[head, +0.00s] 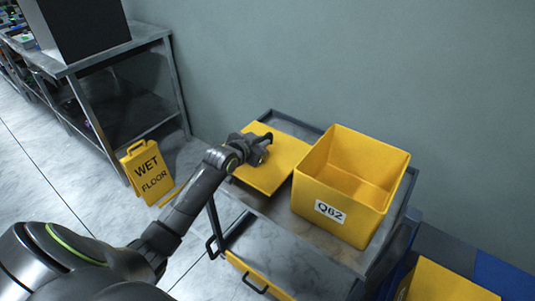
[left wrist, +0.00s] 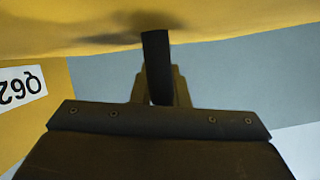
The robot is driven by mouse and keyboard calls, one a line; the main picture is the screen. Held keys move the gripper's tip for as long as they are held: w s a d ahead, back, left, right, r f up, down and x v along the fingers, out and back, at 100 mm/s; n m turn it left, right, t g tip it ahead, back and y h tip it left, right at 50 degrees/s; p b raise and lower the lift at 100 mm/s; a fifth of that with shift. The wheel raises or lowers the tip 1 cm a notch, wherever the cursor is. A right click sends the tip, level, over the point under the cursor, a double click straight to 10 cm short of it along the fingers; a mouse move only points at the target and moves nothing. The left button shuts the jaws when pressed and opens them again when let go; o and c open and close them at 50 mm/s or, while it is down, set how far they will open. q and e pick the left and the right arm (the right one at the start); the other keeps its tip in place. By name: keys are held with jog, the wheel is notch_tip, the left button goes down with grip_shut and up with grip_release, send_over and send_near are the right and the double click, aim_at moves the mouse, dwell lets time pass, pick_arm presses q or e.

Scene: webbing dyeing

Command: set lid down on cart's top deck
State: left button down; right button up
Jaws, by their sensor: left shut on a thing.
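The flat yellow lid (head: 282,163) is over the back left part of the cart's top deck (head: 290,243), left of the yellow bin. I cannot tell whether the lid touches the deck. My right gripper is not in view.
An open, empty-looking yellow bin (head: 340,205) labelled Q62 stands on the deck's right half. The front of the deck is bare. A wet floor sign (head: 148,172) and a metal table (head: 110,58) stand to the left. Another yellow thing (head: 445,283) shows at bottom right.

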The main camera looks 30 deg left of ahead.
pick_arm(q)
notch_tip(320, 180, down, 4)
jog(key=shift+r, duration=0.1)
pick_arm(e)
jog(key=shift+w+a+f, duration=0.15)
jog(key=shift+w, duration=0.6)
pick_arm(q)
jog(key=shift+f, duration=0.2)
jog(key=c, duration=1.4)
grip_release()
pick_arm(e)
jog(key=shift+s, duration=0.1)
pick_arm(q)
jog(key=shift+s+r, duration=0.1)
jog(key=shift+r, duration=0.05)
jog(key=p+v, duration=0.1)
jog(key=v, duration=1)
jog(key=shift+s+r, duration=0.15)
jog(key=shift+s, duration=0.2)
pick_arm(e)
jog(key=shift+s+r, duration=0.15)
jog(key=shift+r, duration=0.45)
